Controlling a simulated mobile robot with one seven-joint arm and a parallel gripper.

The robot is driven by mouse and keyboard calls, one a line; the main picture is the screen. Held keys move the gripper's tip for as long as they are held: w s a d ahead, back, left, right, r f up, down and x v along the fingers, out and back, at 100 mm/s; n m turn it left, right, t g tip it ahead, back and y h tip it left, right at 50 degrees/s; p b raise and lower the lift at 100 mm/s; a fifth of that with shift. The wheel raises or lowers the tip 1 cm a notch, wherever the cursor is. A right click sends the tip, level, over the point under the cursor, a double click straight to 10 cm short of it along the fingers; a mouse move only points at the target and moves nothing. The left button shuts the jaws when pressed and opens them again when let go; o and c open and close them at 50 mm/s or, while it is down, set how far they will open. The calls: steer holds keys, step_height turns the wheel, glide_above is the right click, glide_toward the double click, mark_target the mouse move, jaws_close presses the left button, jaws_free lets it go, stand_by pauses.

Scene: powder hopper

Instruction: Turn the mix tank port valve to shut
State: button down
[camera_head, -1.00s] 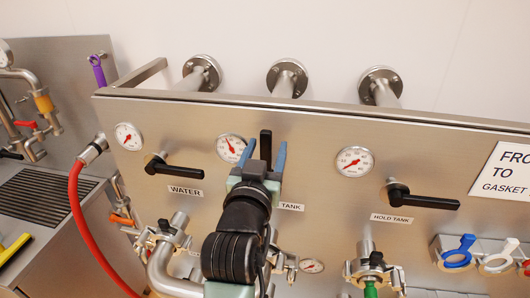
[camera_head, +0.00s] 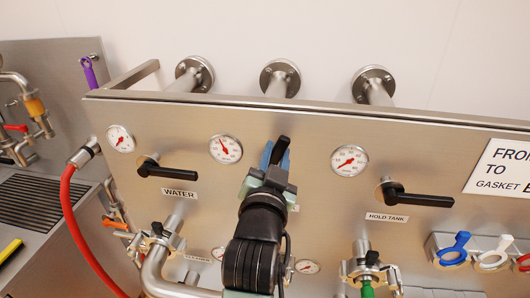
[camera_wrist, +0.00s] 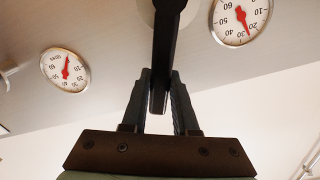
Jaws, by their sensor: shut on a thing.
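The mix tank valve handle (camera_head: 282,144) is a black lever on the steel panel, between the water and hold tank valves. In the head view it points up, tilted a little to the right; its pivot and most of its label are hidden behind my gripper. My gripper (camera_head: 274,156) has its two blue-grey fingers on either side of the lever. In the wrist view the black lever (camera_wrist: 164,60) runs down between the fingertips of my gripper (camera_wrist: 160,88), which are shut on its end.
The water valve lever (camera_head: 168,170) and hold tank lever (camera_head: 420,198) both point right. Dial gauges (camera_head: 225,149) and (camera_head: 349,160) sit near the gripped lever. A red hose (camera_head: 72,215) hangs at left.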

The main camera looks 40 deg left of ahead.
steer(key=shift+d+f, duration=0.1)
steer(key=shift+f, duration=0.1)
steer(key=m, duration=0.1)
steer(key=w+d+f+m, duration=0.1)
steer(key=m, duration=0.1)
steer(key=d+f+m, duration=0.1)
steer(key=m, duration=0.1)
steer(key=shift+w+d+b, duration=0.15)
steer(key=shift+w+b, duration=0.1)
steer(key=shift+b, duration=0.1)
steer(key=m, duration=0.1)
steer(key=f, duration=0.1)
steer(key=d+m, duration=0.1)
steer(key=shift+w+f+m, duration=0.25)
steer(key=shift+f+m, duration=0.05)
steer(key=shift+f, duration=0.1)
steer(key=shift+w+d+f+m, duration=0.2)
steer(key=shift+f+m, duration=0.35)
steer(key=shift+m, duration=0.55)
